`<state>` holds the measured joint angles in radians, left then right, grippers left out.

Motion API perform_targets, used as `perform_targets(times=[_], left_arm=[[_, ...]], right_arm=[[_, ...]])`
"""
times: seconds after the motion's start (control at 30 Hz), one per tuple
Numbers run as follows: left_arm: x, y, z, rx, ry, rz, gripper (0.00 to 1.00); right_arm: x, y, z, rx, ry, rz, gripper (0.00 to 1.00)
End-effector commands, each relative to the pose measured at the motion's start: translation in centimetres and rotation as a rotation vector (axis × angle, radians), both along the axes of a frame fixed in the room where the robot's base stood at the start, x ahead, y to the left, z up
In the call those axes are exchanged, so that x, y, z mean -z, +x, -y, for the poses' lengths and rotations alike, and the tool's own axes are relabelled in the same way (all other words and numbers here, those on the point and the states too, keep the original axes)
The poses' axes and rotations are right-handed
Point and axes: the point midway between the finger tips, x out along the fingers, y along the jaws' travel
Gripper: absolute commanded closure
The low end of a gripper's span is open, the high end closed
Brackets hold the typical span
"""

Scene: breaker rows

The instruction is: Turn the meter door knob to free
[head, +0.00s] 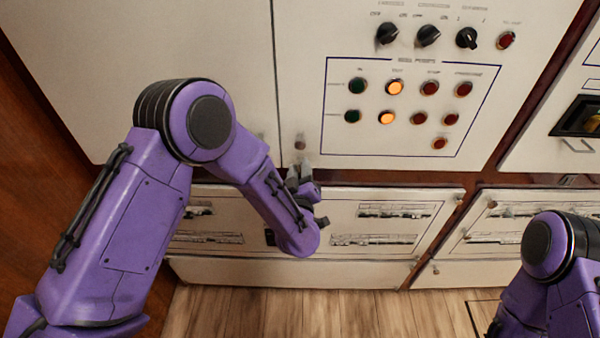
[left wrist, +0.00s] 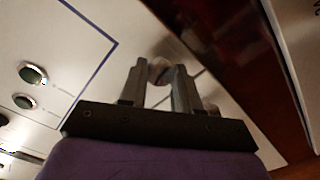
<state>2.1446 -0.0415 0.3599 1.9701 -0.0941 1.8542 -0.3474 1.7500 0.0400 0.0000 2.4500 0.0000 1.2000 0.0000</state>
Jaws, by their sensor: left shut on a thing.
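The meter door knob appears to be the small round greyish knob (head: 300,142) at the lower left of the indicator panel, by the blue outline's corner. My left gripper (head: 299,168) reaches up to it from below. In the left wrist view the knob (left wrist: 161,70) sits between the two fingertips of my left gripper (left wrist: 160,82), which is shut on it. A dark line crosses the knob's face; its exact turn is hard to read. My right gripper is out of view.
Indicator lamps (head: 395,88) and black rotary switches (head: 428,36) are to the right. A lower breaker panel (head: 350,262) lies below the gripper. The wooden floor (head: 300,310) is clear.

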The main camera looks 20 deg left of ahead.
Motion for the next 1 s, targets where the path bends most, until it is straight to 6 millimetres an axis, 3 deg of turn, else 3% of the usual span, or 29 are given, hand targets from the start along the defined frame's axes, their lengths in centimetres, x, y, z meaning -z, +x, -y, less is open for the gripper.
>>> perform_targets(times=[1.0], left_arm=[[0.5, 0.0, -0.1, 0.0, -0.921, 0.267, 0.99]], right_arm=[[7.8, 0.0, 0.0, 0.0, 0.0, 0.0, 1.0]])
